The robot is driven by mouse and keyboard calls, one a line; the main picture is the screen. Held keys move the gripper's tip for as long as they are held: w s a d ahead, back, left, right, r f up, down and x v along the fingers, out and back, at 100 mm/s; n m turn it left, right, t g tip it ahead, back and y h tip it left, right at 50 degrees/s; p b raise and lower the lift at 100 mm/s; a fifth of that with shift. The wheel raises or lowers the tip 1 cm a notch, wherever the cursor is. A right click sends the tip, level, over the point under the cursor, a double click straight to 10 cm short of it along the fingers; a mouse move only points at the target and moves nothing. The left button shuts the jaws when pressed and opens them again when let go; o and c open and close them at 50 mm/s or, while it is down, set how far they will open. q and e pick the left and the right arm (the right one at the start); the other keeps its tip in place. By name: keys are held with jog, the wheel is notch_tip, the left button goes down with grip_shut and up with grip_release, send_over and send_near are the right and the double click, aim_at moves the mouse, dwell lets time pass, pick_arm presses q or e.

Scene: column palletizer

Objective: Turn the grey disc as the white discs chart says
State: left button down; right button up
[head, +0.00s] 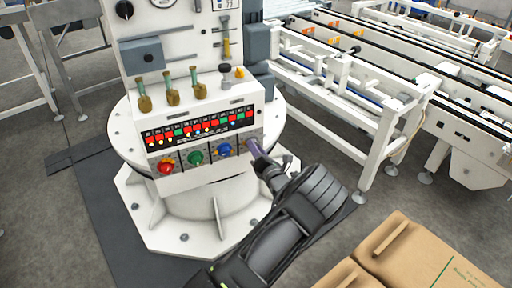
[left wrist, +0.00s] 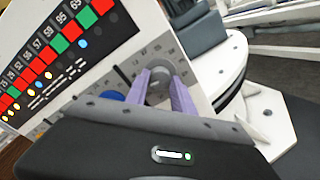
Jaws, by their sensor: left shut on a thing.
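The grey disc (left wrist: 159,86) is at the right end of a row of knobs on the white control box. A dial scale with small marks surrounds it. My left gripper (left wrist: 163,88) is shut on the grey disc, with its purple fingers on either side. In the head view, my left gripper (head: 258,152) reaches the box's front right and hides most of the grey disc. The chart (head: 200,127) is a black strip above the knobs, with red and green cells, numbers and small lit dots; its numbers are too small to read surely. My right gripper is not in view.
A red knob (head: 166,166), a green knob (head: 195,157) and a blue knob (head: 224,149) sit left of the grey disc. Several brass-coloured levers (head: 171,92) stand on top of the box. Cardboard boxes (head: 425,255) lie at lower right; conveyors (head: 350,95) stand behind.

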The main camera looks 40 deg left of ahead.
pick_arm(q)
jog(key=shift+d+m+g+p, duration=0.1)
jog(key=shift+m+g+p, duration=0.45)
jog(key=shift+m, duration=4.15)
jog(key=shift+t, duration=0.25)
jog(key=c, duration=1.1)
grip_release()
jog(key=shift+d, duration=0.1)
jog(key=v, duration=0.7)
jog(key=shift+s+d+f, duration=0.1)
jog(key=shift+s+d, duration=0.1)
jog(key=shift+d, duration=0.1)
